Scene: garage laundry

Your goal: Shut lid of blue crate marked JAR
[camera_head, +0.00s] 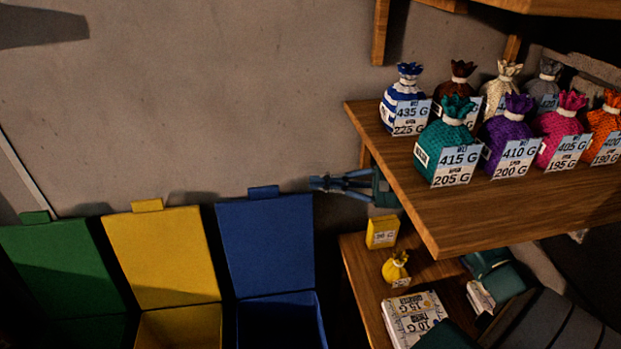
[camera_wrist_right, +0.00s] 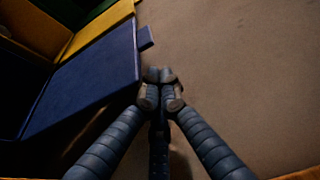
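The blue crate (camera_head: 318,325) stands at the bottom of the head view, partly cut off. Its blue lid (camera_head: 265,240) is open and stands up behind the crate, with a small tab (camera_head: 263,192) on its top edge. No JAR marking can be read. My right gripper (camera_head: 314,183) is just right of the lid's upper right corner, pointing left. In the right wrist view, the fingers of the right gripper (camera_wrist_right: 160,76) come together at the tips, with nothing between them. The lid (camera_wrist_right: 85,82) is left of them there, apparently apart. My left gripper is not seen.
A yellow crate (camera_head: 180,328) and a green lid (camera_head: 60,262) stand left of the blue crate, both lids open. A wooden shelf (camera_head: 450,225) with several labelled sacks is at right, above a lower shelf (camera_head: 362,285). The wall behind is bare.

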